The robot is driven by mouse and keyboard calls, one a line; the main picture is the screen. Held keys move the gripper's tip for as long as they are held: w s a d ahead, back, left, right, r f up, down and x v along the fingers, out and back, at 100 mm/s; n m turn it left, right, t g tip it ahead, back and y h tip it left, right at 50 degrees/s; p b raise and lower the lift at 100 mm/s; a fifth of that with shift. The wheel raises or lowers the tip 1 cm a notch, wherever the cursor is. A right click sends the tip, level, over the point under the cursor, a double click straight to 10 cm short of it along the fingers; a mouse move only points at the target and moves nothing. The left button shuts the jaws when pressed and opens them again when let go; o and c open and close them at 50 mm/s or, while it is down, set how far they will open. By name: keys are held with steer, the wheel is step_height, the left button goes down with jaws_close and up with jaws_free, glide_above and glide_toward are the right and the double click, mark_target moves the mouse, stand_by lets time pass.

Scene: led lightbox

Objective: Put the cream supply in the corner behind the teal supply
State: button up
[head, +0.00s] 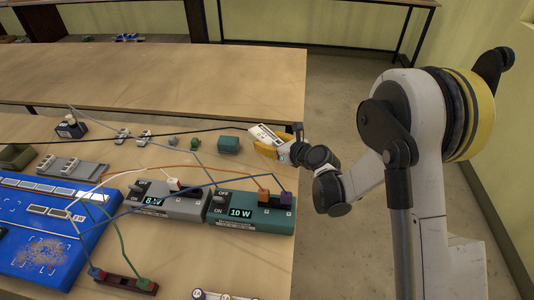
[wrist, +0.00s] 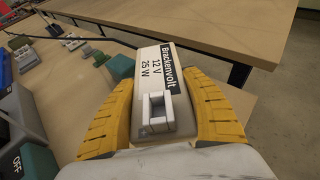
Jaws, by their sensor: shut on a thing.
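The cream supply (head: 264,134) is a box labelled "Brackenvolt 12 V 25 W" in the wrist view (wrist: 154,62). My gripper (head: 275,151) has its yellow fingers shut on the supply's two sides, also seen in the wrist view (wrist: 165,95). It is near the table's right edge; I cannot tell whether the supply touches the tabletop. The teal supply (head: 262,222), with an OFF/ON switch and a "10 W" display, is at the table's front right. A small plain teal block (head: 228,144) stands left of the cream supply and shows beside it in the wrist view (wrist: 120,67).
A grey unit reading 8.1 W (head: 168,208) stands left of the teal supply. Wires cross the table, including a black cable (head: 180,133) toward the cream supply. A blue board (head: 40,228) lies at left. The tabletop (head: 265,178) between teal and cream supplies is mostly clear.

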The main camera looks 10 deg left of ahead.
steer(key=shift+w+a+f, duration=0.35)
steer(key=shift+w+f, duration=0.05)
steer(key=shift+w, duration=0.2)
steer(key=shift+f+b, duration=1.15)
steer(key=shift+f, duration=0.8)
steer(key=shift+f, duration=0.15)
steer(key=o, duration=1.4)
